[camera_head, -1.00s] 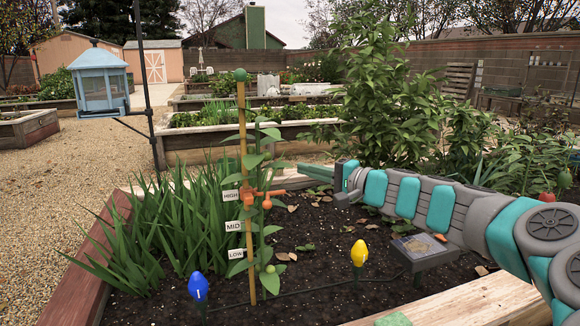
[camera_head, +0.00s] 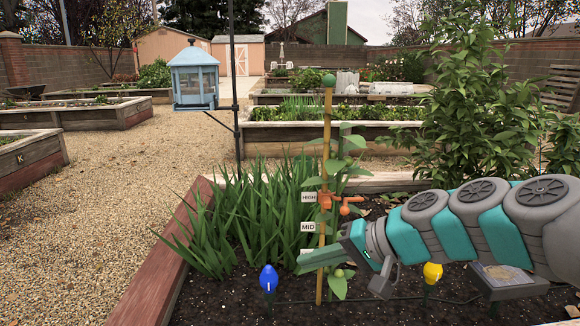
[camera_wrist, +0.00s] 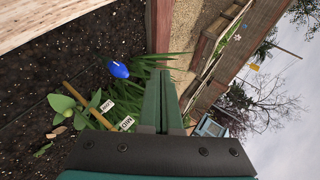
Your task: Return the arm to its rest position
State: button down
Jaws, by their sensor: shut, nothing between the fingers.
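My arm (camera_head: 455,225) reaches in from the right in the head view, over the raised bed. My gripper (camera_head: 318,258) is shut and empty, with its green fingers pointing left in front of the bamboo stake and its plant. The shut fingers also show in the wrist view (camera_wrist: 162,100). The stake (camera_head: 326,130) stands upright with an orange clip (camera_head: 325,199) and HIGH and MID tags; the LOW tag is mostly hidden behind the gripper. I cannot tell whether the fingers touch the plant.
A blue bulb light (camera_head: 268,278) and a yellow one (camera_head: 432,272) stand in the soil. A small solar panel (camera_head: 503,278) sits under my arm. Long green leaves (camera_head: 225,225) grow left of the stake. A blue lantern-like feeder (camera_head: 194,78) hangs on a pole. Gravel (camera_head: 110,210) lies open at left.

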jog(key=s+a+f+n+g+h+p, duration=0.1)
jog(key=s+f+n+g+h, duration=0.15)
jog(key=s+f, duration=0.6)
jog(key=s+d+f+g+h+p, duration=0.1)
jog(key=s+d+h, duration=0.3)
jog(key=s, duration=0.4)
jog(key=s+d+f+g+h+p, duration=0.1)
jog(key=s+d+f+g+h, duration=0.2)
jog(key=s+d, duration=0.4)
jog(key=shift+s+d+f+h, duration=0.15)
jog(key=shift+s+d+h, duration=0.2)
jog(key=shift+s, duration=0.9)
jog(key=shift+w, duration=0.1)
